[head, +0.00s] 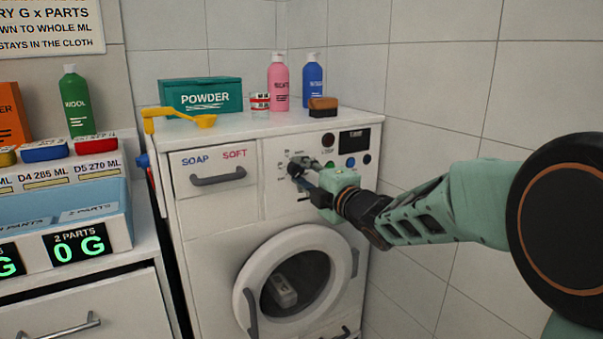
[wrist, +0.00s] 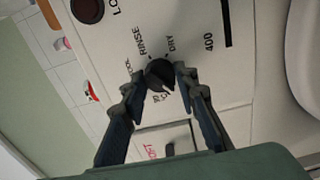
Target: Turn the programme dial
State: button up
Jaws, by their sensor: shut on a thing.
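The programme dial (wrist: 160,74) is a dark round knob on the washing machine's white front panel, with printed words such as RINSE and DRY around it in the wrist view. My gripper (wrist: 158,82) has a finger on each side of the dial and is shut on it. In the head view my gripper (head: 296,169) reaches the panel from the right and hides most of the dial. The washing machine (head: 225,225) stands against the tiled wall. Its round door (head: 255,250) is shut, with a pale object behind the glass.
Coloured buttons (head: 328,140) and a dark display (head: 354,141) sit beside the dial. The soap drawer (head: 215,170) is at left. A powder box (head: 200,95), pink bottle (head: 278,82), blue bottle (head: 312,82), brush (head: 322,107) and yellow scoop (head: 204,121) stand on top.

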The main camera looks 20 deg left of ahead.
jog(key=m+p, duration=0.1)
jog(key=m, duration=0.4)
jog(key=shift+m, duration=0.3)
jog(key=m+p, duration=0.2)
jog(key=m, duration=0.2)
jog(key=shift+r+m, duration=0.1)
jog(key=shift+m, duration=0.2)
jog(key=m+p, duration=0.2)
jog(key=m, duration=0.2)
jog(key=shift+m+p, duration=0.3)
jog(key=shift+p, duration=0.1)
jog(key=m+p, duration=0.2)
jog(key=m, duration=0.2)
jog(key=shift+m, duration=0.4)
jog(key=shift+p, duration=0.3)
jog(key=o, duration=1.2)
jog(key=shift+c, duration=0.2)
jog(key=shift+s+d, duration=0.1)
jog(key=shift+d, duration=0.05)
